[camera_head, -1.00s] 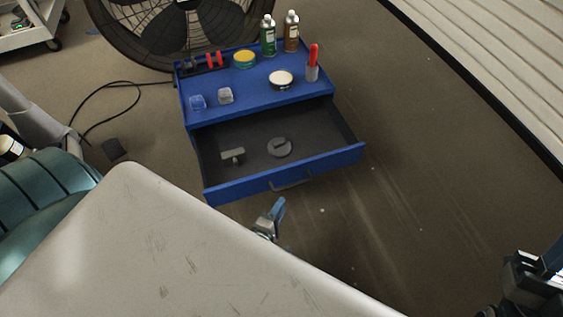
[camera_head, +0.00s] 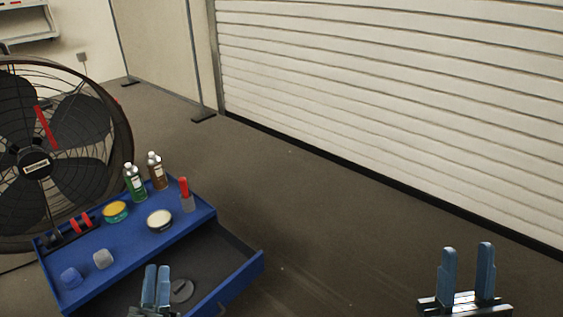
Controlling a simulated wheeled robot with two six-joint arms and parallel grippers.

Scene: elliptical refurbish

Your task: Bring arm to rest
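My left gripper (camera_head: 157,288) is at the bottom left, in front of the open drawer of the blue tool cart in the picture. Its two blue-grey fingers point up and are close together, with nothing seen between them. My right gripper (camera_head: 466,272) is at the bottom right, over bare floor in the picture. Its two fingers point up, apart, with an empty gap between them. Most of both arms is outside the view.
The blue cart (camera_head: 140,258) stands at lower left, its drawer (camera_head: 222,262) open with a round grey part (camera_head: 181,291) inside. Cans, tins and small items stand on top. A large fan (camera_head: 60,130) is at left. A white shutter (camera_head: 400,90) spans the back. Floor between is clear.

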